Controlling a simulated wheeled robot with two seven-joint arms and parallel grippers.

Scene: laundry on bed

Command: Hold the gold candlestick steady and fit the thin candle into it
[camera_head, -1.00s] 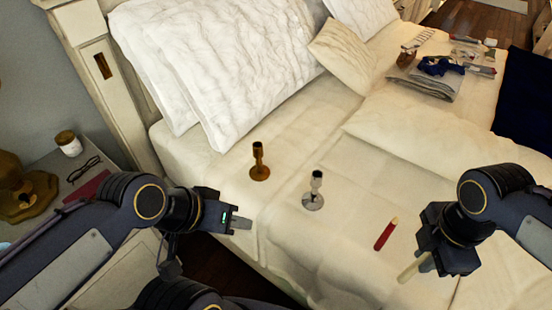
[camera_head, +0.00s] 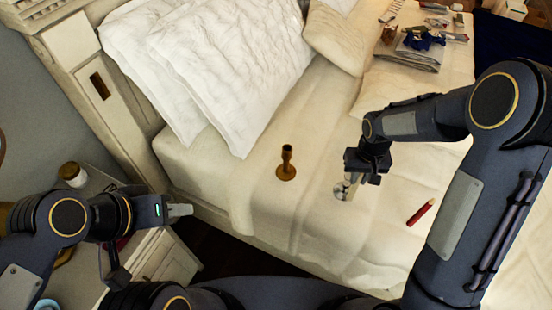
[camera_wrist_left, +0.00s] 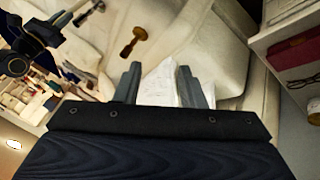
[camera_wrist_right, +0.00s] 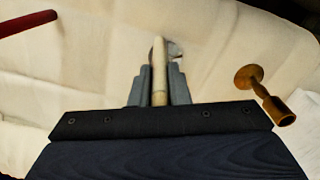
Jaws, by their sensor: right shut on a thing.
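The gold candlestick (camera_head: 286,164) stands upright on the bed; it also shows in the left wrist view (camera_wrist_left: 133,42) and the right wrist view (camera_wrist_right: 264,94). My right gripper (camera_head: 358,176) is shut on the thin cream candle (camera_wrist_right: 159,70), right of the gold candlestick and apart from it. The candle points out past the fingertips in the right wrist view. My left gripper (camera_head: 190,210) is empty, left of the gold candlestick and off the bed's edge; its fingers stand apart in the left wrist view (camera_wrist_left: 160,78).
A silver candlestick (camera_head: 341,190) is mostly hidden behind my right gripper. A red candle (camera_head: 420,212) lies on the bed to the right. Pillows (camera_head: 215,70) are at the back. A nightstand (camera_head: 165,265) is near my left arm. The bed around the gold candlestick is clear.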

